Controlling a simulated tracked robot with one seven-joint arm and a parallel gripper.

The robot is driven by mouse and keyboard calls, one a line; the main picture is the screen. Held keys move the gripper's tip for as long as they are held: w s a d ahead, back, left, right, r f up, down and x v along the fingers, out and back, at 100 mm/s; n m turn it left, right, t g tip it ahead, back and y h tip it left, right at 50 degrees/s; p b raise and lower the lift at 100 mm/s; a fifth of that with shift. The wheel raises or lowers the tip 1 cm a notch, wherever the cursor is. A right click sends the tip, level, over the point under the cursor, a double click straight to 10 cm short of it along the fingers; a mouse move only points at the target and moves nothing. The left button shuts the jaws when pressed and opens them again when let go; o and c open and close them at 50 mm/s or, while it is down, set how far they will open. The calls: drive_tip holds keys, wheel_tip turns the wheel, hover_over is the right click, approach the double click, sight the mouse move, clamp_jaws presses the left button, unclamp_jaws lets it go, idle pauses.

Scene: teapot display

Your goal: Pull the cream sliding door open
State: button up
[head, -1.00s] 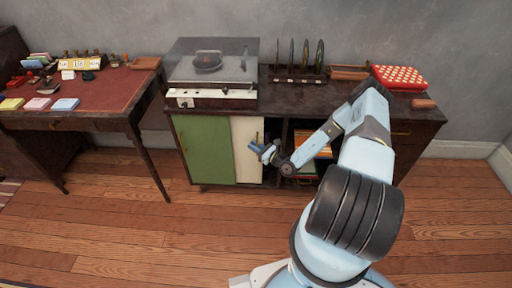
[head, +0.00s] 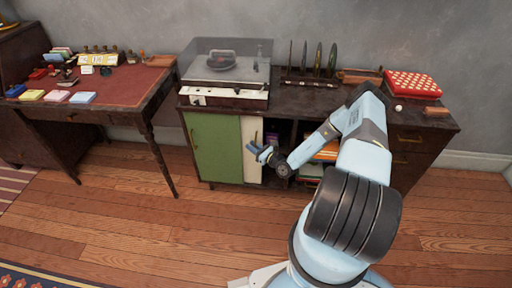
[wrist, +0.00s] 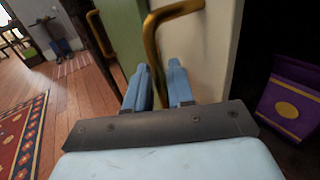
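The cream sliding door (head: 251,166) shows as a narrow upright strip beside the green door (head: 215,148) on the dark cabinet. In the wrist view the cream door (wrist: 208,55) has a brass handle (wrist: 153,45) fixed to its face. My gripper (head: 262,154) is at this handle, in front of the cream door. In the wrist view the handle's bar runs down between the two blue fingers of my gripper (wrist: 160,80), which sit close on both sides of it. The fingers hide the handle's lower end partly.
To the right of the cream door is a dark open compartment with a purple item (wrist: 290,100). A record player (head: 225,75) and a red spotted box (head: 412,84) stand on the cabinet. A desk (head: 130,92) stands left. The wooden floor in front is clear.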

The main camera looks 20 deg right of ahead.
drive_tip(key=shift+r, duration=0.1)
drive_tip(key=shift+d, duration=0.15)
drive_tip(key=v, duration=1.3)
drive_tip(key=shift+s, duration=0.3)
drive_tip(key=shift+d, duration=0.15)
